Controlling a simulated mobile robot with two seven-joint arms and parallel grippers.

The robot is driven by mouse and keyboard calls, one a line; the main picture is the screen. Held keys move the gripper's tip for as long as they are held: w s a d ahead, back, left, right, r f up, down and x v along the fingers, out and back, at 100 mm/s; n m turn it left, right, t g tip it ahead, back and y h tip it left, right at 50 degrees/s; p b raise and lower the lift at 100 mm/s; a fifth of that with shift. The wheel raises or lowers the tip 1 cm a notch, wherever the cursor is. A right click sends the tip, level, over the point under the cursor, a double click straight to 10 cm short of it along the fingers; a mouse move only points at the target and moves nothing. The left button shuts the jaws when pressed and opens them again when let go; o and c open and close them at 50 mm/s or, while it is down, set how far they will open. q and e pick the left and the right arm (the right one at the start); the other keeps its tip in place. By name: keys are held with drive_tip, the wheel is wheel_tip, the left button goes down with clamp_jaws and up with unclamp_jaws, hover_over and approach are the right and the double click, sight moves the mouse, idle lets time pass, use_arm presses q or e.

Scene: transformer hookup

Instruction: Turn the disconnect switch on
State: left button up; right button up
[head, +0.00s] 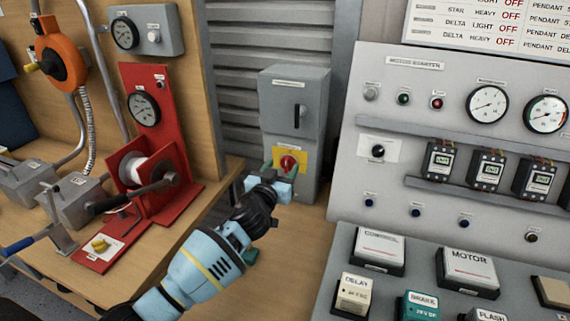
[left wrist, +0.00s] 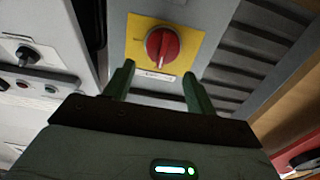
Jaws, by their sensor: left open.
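The disconnect switch is a tall grey box (head: 294,85) with a red rotary knob (head: 289,161) on a yellow plate low on its front. In the left wrist view the red knob (left wrist: 162,45) is just beyond the fingertips, its white mark pointing down. The yellow plate (left wrist: 190,38) has a small label under the knob. My left gripper (head: 278,169) is open in front of the knob. Its two green fingers (left wrist: 158,76) are apart, with the knob centred between and ahead of them; nothing is held. My right gripper is not in view.
A grey motor starter panel (head: 375,215) with gauges and meters stands to the right. A red winch stand (head: 148,110) with a gauge is on the wooden bench (head: 150,260) to the left. A corrugated grey shutter (head: 235,75) is behind the box.

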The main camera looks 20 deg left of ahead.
sight(287, 164)
use_arm(q)
drive_tip(key=shift+w+d, duration=0.1)
drive_tip(key=shift+w, duration=1.35)
drive_tip(key=c, duration=1)
drive_tip(key=shift+f, duration=0.15)
drive_tip(key=shift+c, duration=0.3)
